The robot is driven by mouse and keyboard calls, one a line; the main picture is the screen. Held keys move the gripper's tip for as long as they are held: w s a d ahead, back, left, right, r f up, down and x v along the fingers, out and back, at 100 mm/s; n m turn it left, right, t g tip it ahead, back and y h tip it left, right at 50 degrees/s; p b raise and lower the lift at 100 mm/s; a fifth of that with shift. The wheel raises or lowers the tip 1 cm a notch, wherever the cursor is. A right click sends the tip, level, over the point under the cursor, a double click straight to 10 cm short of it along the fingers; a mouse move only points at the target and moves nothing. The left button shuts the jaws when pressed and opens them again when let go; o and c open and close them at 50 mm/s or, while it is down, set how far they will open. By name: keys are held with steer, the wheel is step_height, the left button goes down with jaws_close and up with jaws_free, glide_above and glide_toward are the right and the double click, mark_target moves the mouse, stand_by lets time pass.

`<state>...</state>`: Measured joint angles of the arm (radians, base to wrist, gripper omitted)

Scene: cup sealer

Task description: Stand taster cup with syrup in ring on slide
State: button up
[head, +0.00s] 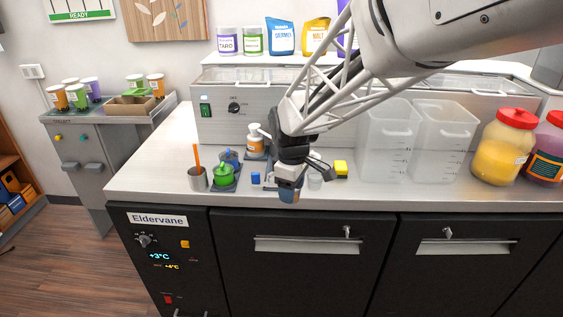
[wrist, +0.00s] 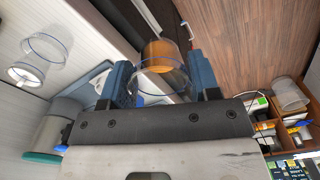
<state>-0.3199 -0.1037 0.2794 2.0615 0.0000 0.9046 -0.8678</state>
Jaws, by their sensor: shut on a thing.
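My gripper (head: 290,184) is shut on the taster cup (head: 287,197), a small clear cup with amber-brown syrup in it. The cup hangs at the counter's front edge in the head view. In the wrist view the cup (wrist: 165,62) sits between the two blue fingers of my gripper (wrist: 163,85), with wooden floor behind it. The syrup lies toward the cup's far end in that view. I cannot pick out the ring or the slide clearly; my gripper and arm cover part of the counter there.
Clear cups (wrist: 47,50) stand on the counter. Clear tubs (head: 440,140) stand right. The front counter strip at right is free.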

stand_by(0.4)
steer(key=shift+w+a+f, duration=0.25)
steer(key=shift+w+a, duration=0.55)
steer(key=shift+w, duration=1.75)
steer(key=shift+w+a+f, duration=0.25)
steer(key=shift+w+a, duration=0.6)
steer(key=shift+w, duration=1.65)
steer(key=shift+w+a+f, duration=0.25)
steer(key=shift+w+a, duration=0.55)
steer(key=shift+w, duration=1.75)
steer(key=shift+f, duration=1.75)
steer(key=shift+f, duration=0.15)
steer(key=o, duration=0.9)
step_height(320, 180, up, 12)
